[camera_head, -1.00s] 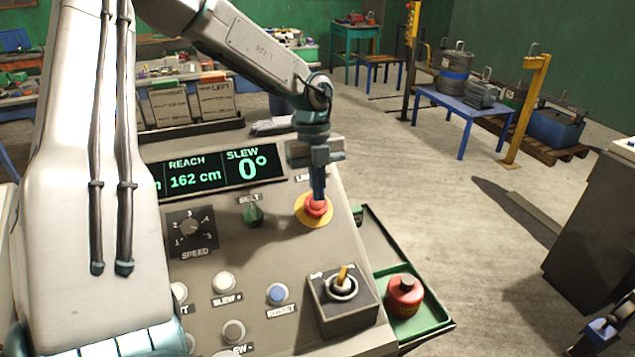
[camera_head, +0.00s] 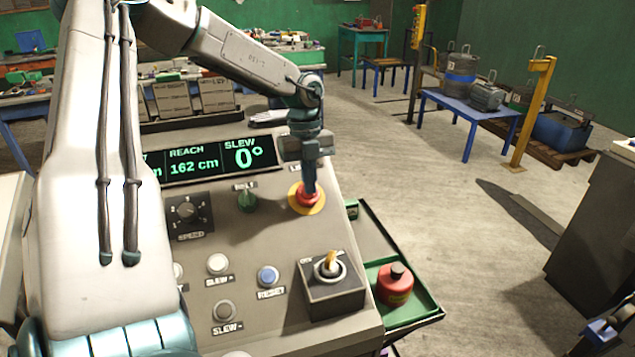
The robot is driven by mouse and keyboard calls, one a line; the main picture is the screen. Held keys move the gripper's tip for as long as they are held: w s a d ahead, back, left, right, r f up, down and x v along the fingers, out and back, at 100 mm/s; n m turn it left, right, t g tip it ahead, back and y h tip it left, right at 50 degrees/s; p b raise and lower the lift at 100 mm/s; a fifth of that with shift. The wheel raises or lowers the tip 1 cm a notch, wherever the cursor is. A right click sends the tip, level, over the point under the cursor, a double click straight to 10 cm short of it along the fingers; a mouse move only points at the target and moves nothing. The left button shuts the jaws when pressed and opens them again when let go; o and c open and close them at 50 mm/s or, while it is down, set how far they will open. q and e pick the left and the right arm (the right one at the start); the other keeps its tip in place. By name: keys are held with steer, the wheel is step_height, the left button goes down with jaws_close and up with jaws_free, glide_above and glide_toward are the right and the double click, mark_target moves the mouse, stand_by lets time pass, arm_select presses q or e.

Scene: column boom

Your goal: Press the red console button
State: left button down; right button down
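The red console button (camera_head: 307,200) sits on a yellow disc at the upper right of the sloped grey console (camera_head: 258,228). My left gripper (camera_head: 309,190) points down over the button, its fingertips at the button's top and seemingly touching it. The fingers look closed together with nothing between them. The gripper hides the back part of the button, so I cannot tell how far it is pushed in. My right gripper is not clearly in view; a blue and dark part shows at the lower right edge.
A red can (camera_head: 395,285) stands in a green side tray (camera_head: 426,309). A blue table (camera_head: 470,107) stands behind on open floor.

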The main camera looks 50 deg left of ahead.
arm_select(q)
steer(key=shift+a+f, duration=0.1)
steer(key=shift+f, duration=0.05)
steer(key=r, duration=0.1)
steer(key=a+r+b, duration=0.1)
steer(key=w+a+r, duration=0.1)
steer(key=shift+r, duration=0.4)
steer(key=d+b+v, duration=0.1)
steer(key=v, duration=0.5)
steer(key=shift+s+r, duration=0.25)
steer(key=shift+r, duration=0.35)
arm_select(e)
steer(key=shift+w+a+f, duration=0.25)
steer(key=shift+a+f, duration=0.55)
steer(key=shift+f, duration=0.15)
